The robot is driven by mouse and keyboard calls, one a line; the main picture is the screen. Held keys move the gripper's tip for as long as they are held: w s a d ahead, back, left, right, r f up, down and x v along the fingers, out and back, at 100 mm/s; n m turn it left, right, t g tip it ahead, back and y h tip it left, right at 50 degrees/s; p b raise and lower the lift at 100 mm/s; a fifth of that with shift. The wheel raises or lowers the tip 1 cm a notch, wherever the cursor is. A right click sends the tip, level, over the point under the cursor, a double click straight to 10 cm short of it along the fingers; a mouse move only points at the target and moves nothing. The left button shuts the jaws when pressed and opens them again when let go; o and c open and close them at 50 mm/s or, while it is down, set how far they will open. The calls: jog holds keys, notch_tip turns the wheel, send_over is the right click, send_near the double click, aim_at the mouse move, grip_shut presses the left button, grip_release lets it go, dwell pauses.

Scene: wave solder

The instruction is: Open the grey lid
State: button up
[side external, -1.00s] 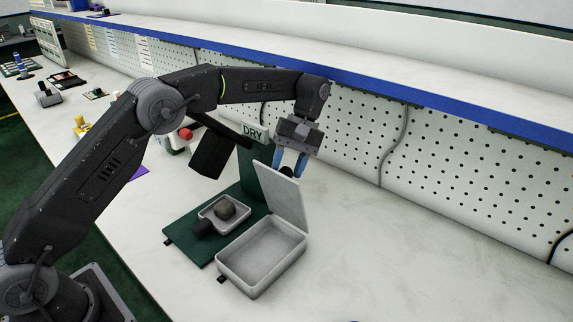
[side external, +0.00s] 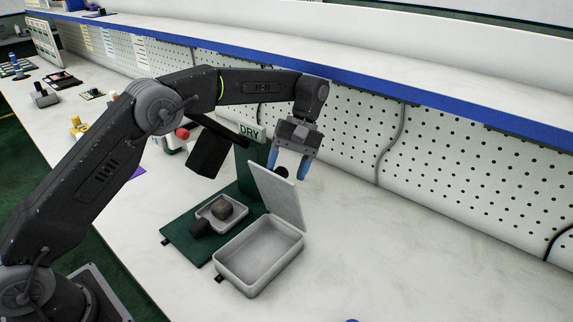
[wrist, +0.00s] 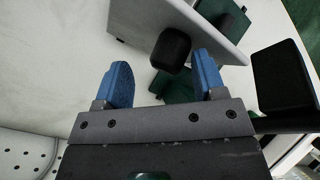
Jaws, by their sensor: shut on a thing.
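The grey lid (side external: 274,198) stands raised, roughly upright, along the back edge of the shallow grey box (side external: 260,288). The box is open at the top and looks empty. A black knob (side external: 282,173) sticks out from the back face of the lid. The knob also shows in the wrist view (wrist: 172,50), between the blue fingers. My gripper (side external: 288,170) is behind the lid near its upper part, with one finger on each side of the knob. In the wrist view my gripper (wrist: 166,80) has the lid (wrist: 185,22) beyond its fingertips. Exact finger contact is hard to see.
A green stand with a DRY sign (side external: 249,132) is close behind and left of the lid. A pegboard wall (side external: 450,180) runs behind.

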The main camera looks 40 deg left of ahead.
jog(key=shift+w+f, duration=0.1)
jog(key=shift+f, duration=0.6)
notch_tip(320, 180, up, 5)
jog(key=shift+f, duration=0.15)
jog(key=s+a+r, duration=0.4)
jog(key=a+r, duration=0.3)
jog(key=a, duration=0.4)
jog(key=shift+r, duration=0.35)
jog(key=shift+r, duration=0.1)
jog(key=s+d+r+m+t, duration=0.2)
jog(key=s+t, duration=0.1)
jog(key=s, duration=0.3)
jog(key=s+d+r+m+t, duration=0.1)
jog(key=s+r+m+t, duration=0.2)
jog(key=s, duration=0.4)
jog(key=s+d+f+m+t, duration=0.2)
jog(key=s+f+m+t, duration=0.2)
jog(key=s, duration=0.8)
notch_tip(320, 180, down, 3)
jog(key=shift+d+r+t, duration=0.1)
jog(key=shift+d+t, duration=0.05)
jog(key=shift+t, duration=0.65)
